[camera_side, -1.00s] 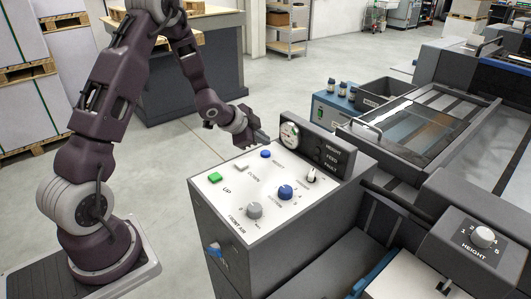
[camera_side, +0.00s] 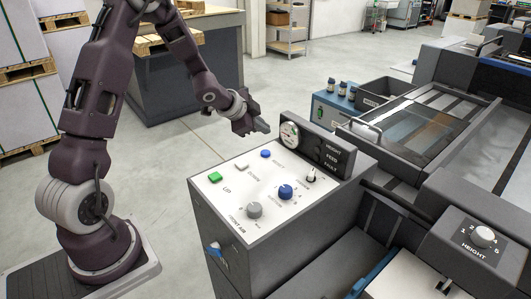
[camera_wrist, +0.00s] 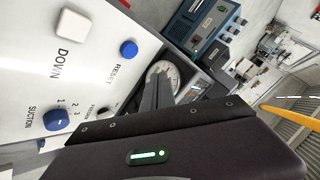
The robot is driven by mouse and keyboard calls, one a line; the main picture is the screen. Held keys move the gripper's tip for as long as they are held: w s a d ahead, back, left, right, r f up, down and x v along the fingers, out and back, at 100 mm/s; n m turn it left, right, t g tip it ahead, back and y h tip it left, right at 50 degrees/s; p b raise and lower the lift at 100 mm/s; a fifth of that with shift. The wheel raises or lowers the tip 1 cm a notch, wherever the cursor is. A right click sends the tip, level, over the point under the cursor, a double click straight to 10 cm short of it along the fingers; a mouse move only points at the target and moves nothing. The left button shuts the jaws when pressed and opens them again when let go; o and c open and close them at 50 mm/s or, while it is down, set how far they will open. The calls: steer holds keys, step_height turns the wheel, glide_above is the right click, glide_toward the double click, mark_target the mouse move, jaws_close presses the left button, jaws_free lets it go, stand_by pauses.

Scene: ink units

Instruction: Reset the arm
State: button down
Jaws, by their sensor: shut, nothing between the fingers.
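My gripper (camera_side: 262,128) is shut and empty. In the side view it is in the air just above the far edge of the white control panel (camera_side: 234,220), beside the round gauge (camera_side: 289,134). The panel carries a green button (camera_side: 215,177), a white button (camera_side: 241,166), a blue button (camera_side: 265,153), a blue knob (camera_side: 285,191) and a grey knob (camera_side: 254,210). In the wrist view my gripper's shut fingers (camera_wrist: 158,92) partly cover the gauge (camera_wrist: 164,69). The blue RESET button (camera_wrist: 128,48) and the white DOWN button (camera_wrist: 73,25) stand clear of the fingers.
A large grey machine (camera_side: 440,120) fills the right. Open floor (camera_side: 200,150) lies left of the panel.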

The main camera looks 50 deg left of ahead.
steer(key=s+d+r+n+g+y, duration=0.15)
steer(key=s+d+r+n, duration=0.4)
steer(key=s+r, duration=0.7)
steer(key=s+d+r+n+g+h, duration=0.1)
steer(key=s+d, duration=0.5)
steer(key=s, duration=0.4)
steer(key=s+d+r+n+g+h, duration=0.1)
steer(key=s+d, duration=0.6)
steer(key=s, duration=0.3)
steer(key=shift+s+d+r, duration=0.15)
steer(key=shift+d+r, duration=0.15)
steer(key=shift+r, duration=0.05)
